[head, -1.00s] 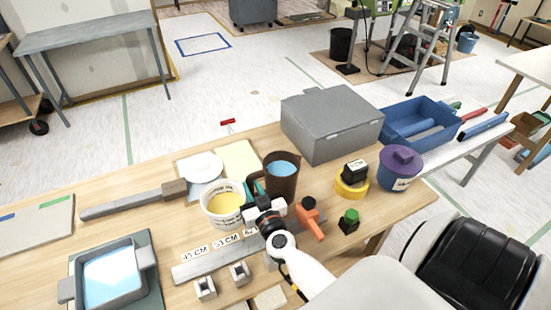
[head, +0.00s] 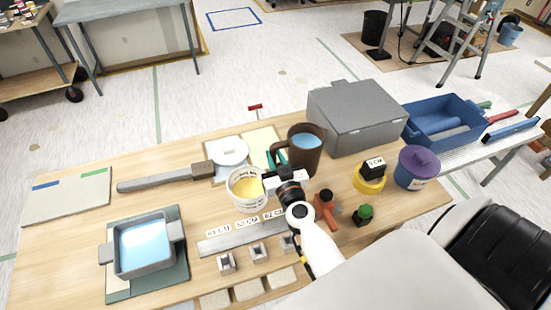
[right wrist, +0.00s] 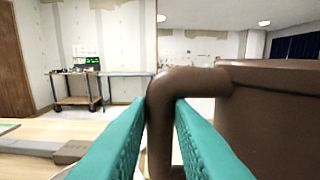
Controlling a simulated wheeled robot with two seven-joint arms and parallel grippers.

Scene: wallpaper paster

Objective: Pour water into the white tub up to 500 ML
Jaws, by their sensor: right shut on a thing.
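The white tub (head: 246,189) with printed marks stands on the wooden table and looks pale yellow inside. Its level cannot be read. A brown jug (head: 305,160) with blue water (head: 306,141) in it is just behind and right of the tub, roughly upright. My right gripper (head: 274,160) is shut on the jug's handle. In the right wrist view its teal fingers (right wrist: 160,125) hold the brown handle (right wrist: 160,140) from both sides. Whether the jug's base is clear of the table is hard to tell. My left gripper is not in view.
A grey box (head: 355,115) stands close behind the jug. A yellow tape roll (head: 368,182), a purple-lidded pot (head: 416,168) and an orange tool (head: 325,208) lie to the right. A water tray (head: 145,247) sits front left. A long-handled brush (head: 165,180) lies left of the tub.

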